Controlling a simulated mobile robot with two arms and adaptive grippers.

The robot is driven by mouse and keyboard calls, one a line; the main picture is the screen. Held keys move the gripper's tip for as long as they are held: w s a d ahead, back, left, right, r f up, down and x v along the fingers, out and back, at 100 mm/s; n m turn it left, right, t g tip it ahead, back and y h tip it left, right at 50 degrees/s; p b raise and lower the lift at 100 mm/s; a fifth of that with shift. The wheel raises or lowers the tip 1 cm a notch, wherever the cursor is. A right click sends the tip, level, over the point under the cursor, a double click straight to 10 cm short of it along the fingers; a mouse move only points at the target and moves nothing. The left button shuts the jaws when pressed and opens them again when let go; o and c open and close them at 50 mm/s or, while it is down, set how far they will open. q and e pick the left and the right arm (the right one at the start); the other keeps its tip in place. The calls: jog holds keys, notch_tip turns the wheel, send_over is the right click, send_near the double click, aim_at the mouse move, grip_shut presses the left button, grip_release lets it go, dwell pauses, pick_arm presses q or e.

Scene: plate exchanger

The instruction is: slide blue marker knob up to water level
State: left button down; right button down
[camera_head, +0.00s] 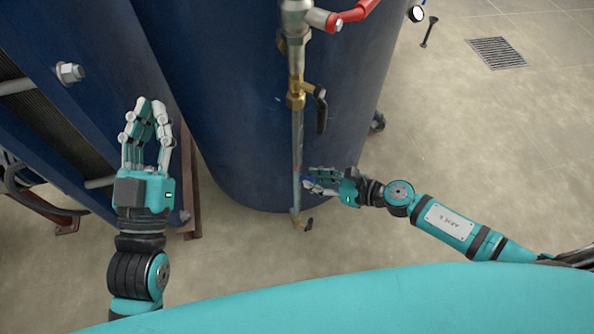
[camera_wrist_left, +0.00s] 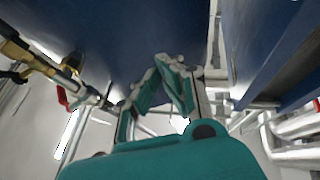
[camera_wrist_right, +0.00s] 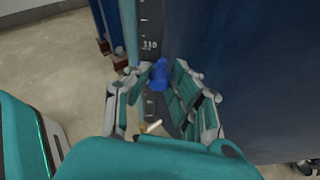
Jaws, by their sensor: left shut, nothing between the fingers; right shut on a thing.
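The blue marker knob (camera_wrist_right: 159,75) shows in the right wrist view between the fingers of my right gripper (camera_wrist_right: 155,92), which is shut on it. It sits beside a dark scale strip (camera_wrist_right: 151,30) with white ticks and the number 110. In the head view my right gripper (camera_head: 314,180) is at the lower part of the upright gauge tube (camera_head: 297,140), and the knob is mostly hidden by the fingers. The water level cannot be made out. My left gripper (camera_head: 151,108) is shut and empty, raised at the left, away from the gauge; its fingers show in the left wrist view (camera_wrist_left: 165,85).
A large blue tank (camera_head: 230,100) stands behind the gauge. A brass valve with a black lever (camera_head: 320,110) is above my right gripper, and a small brass tap (camera_head: 300,222) is below. A red handle (camera_head: 355,14) sticks out at the top. Floor at the right is free around a drain grate (camera_head: 496,53).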

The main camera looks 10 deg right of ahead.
pick_arm(q)
jog(key=shift+w+a+f+g+y+p, duration=0.1)
jog(key=shift+w+f+g+y+p, duration=0.1)
jog(key=shift+f+g, duration=0.35)
jog(key=shift+w+f+g+y+p, duration=0.15)
jog(key=shift+w+f+g, duration=0.1)
jog(key=shift+f, duration=0.45)
jog(key=shift+w+a+f+g+y+p, duration=0.1)
jog(key=shift+w+f+g+y, duration=0.1)
jog(key=shift+f+g, duration=0.35)
jog(key=shift+f, duration=0.3)
jog(key=shift+s+a+f+g+y+p, duration=0.9)
jog(key=shift+f+g, duration=1.25)
jog(key=shift+f, duration=1.05)
jog(key=shift+s+a+f+g+y+p, duration=0.55)
jog(key=shift+s+f+g+p, duration=0.4)
jog(key=shift+f+g, duration=1.7)
jog(key=s+a+f+g+p, duration=0.1)
jog(key=s+f+g, duration=0.1)
jog(key=s, duration=0.3)
jog(key=s+a+f+n+g+y+p, duration=0.1)
jog(key=s+a+f+g, duration=0.1)
jog(key=s+f, duration=0.3)
jog(key=shift+s+a+g, duration=0.25)
jog(key=shift+g, duration=0.4)
